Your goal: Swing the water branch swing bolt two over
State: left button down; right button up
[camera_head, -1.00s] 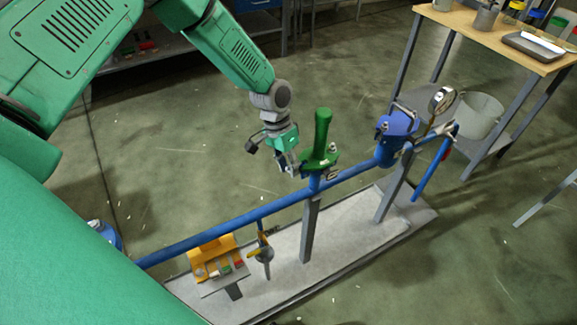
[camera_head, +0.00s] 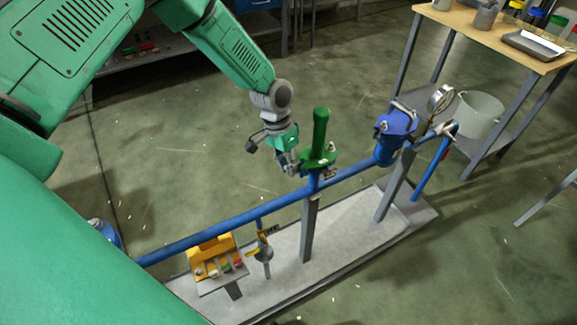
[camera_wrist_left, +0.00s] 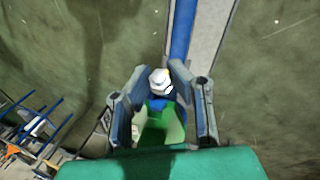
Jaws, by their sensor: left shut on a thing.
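The water branch fitting is a green flanged piece (camera_head: 318,160) with an upright green cylinder (camera_head: 320,128), set on the blue pipe. My left gripper (camera_head: 288,166) is at its left side, touching or very close to it. In the left wrist view my left gripper (camera_wrist_left: 160,72) has its two fingers on either side of a swing bolt with a pale nut (camera_wrist_left: 161,80). It is shut on this bolt, with green and blue parts right below the nut. Another bolt with a metal nut (camera_head: 331,148) shows at the flange's right side. Which bolt is numbered two cannot be told. My right gripper is out of view.
The blue pipe (camera_head: 225,229) runs diagonally over a grey base (camera_head: 345,225) on posts. A blue vessel (camera_head: 396,124) and gauge (camera_head: 441,98) stand to the right. A yellow box (camera_head: 212,250) and a small valve (camera_head: 264,250) are nearer. A table (camera_head: 468,28) stands at upper right.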

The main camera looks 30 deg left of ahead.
pick_arm(q)
jog(key=shift+w+d+r, duration=0.1)
jog(key=shift+w+r, duration=0.05)
jog(key=shift+w, duration=0.1)
jog(key=c, duration=1.7)
grip_release()
jog(key=shift+o, duration=0.3)
jog(key=shift+s, duration=0.1)
jog(key=v, duration=1.1)
jog(key=shift+r, duration=0.4)
